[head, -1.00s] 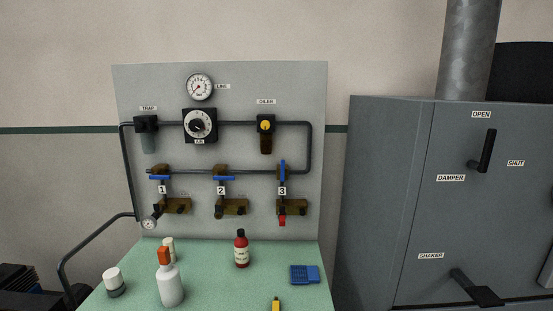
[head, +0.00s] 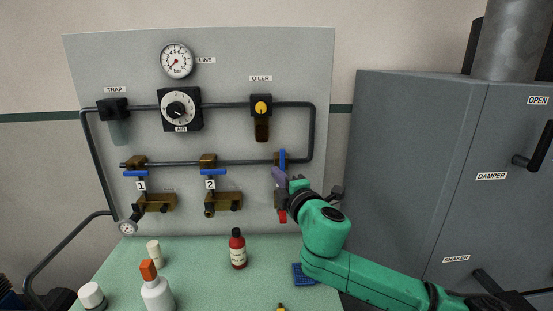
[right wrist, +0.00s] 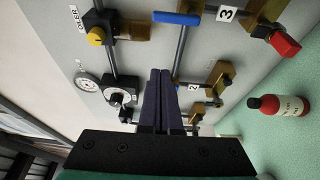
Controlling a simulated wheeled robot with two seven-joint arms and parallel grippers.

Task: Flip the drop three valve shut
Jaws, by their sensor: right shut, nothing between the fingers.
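The drop three valve has a blue lever (head: 282,157) standing upright along the board, with a red end piece (head: 282,216) below. My right gripper (head: 277,173) is shut and empty, its purple fingers in front of the lower part of this valve, hiding it and its label. In the right wrist view, which is turned sideways, the lever (right wrist: 177,18) lies above the closed fingertips (right wrist: 160,72), apart from them in the picture. I cannot tell the exact depth gap. The valve one lever (head: 136,173) and valve two lever (head: 213,171) lie crosswise. My left gripper is not in view.
The grey board (head: 225,70) carries pipes, a line gauge (head: 177,61), an air dial (head: 180,109) and an oiler (head: 261,107). Below, a green bench (head: 200,275) holds a red bottle (head: 238,249), a glue bottle (head: 156,290) and a blue block. A grey cabinet (head: 410,170) stands right.

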